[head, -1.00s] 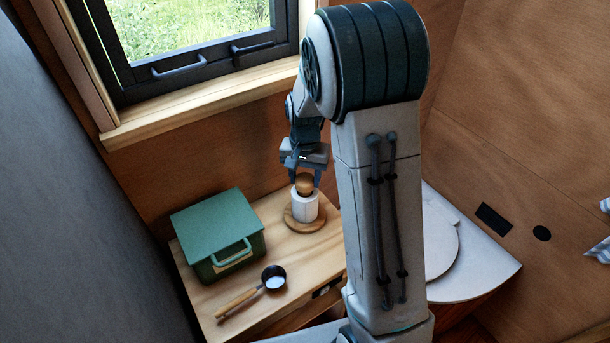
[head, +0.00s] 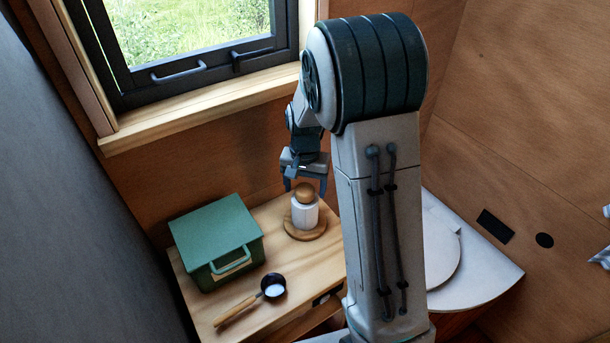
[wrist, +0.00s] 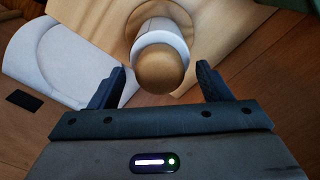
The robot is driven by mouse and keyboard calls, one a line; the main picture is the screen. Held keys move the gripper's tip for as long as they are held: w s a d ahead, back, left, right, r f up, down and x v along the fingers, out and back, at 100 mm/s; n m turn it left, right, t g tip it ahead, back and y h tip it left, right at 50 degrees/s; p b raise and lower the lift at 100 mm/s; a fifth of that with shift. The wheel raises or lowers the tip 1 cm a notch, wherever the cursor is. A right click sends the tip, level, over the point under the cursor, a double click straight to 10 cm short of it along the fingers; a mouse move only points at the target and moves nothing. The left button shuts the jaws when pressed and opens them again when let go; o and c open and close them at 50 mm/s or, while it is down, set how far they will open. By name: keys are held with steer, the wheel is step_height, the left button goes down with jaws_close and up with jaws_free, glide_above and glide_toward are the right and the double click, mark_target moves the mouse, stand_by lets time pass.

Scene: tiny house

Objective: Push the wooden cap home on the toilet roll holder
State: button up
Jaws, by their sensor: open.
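The wooden cap (head: 305,190) is a round brown knob on top of the white toilet roll on its holder. The roll (head: 304,213) stands upright on the holder's round wooden base (head: 306,233) near the back of the wooden surface. In the wrist view the cap (wrist: 159,72) shows end-on in front of the white roll (wrist: 160,36). My gripper (head: 305,187) is open and empty just above the cap, its fingers apart on either side. In the wrist view, my gripper (wrist: 162,82) has clear space between each finger and the cap. How far down the cap sits is hard to tell.
A green lidded box (head: 217,240) stands left of the holder. A small dark pan (head: 273,286) with a wooden handle lies in front. The window (head: 185,45) and wooden wall are behind. A white toilet lid (head: 440,250) is to the right.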

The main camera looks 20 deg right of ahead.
mark_target(305, 189)
step_height(305, 189, up, 14)
steer(key=b, duration=0.1)
steer(key=shift+f, duration=0.2)
stand_by(0.4)
steer(key=s+n+t, duration=0.3)
steer(key=s+n, duration=0.2)
steer(key=s, duration=1.6)
steer(key=shift+s+f+n, duration=0.2)
steer(key=shift+n, duration=0.2)
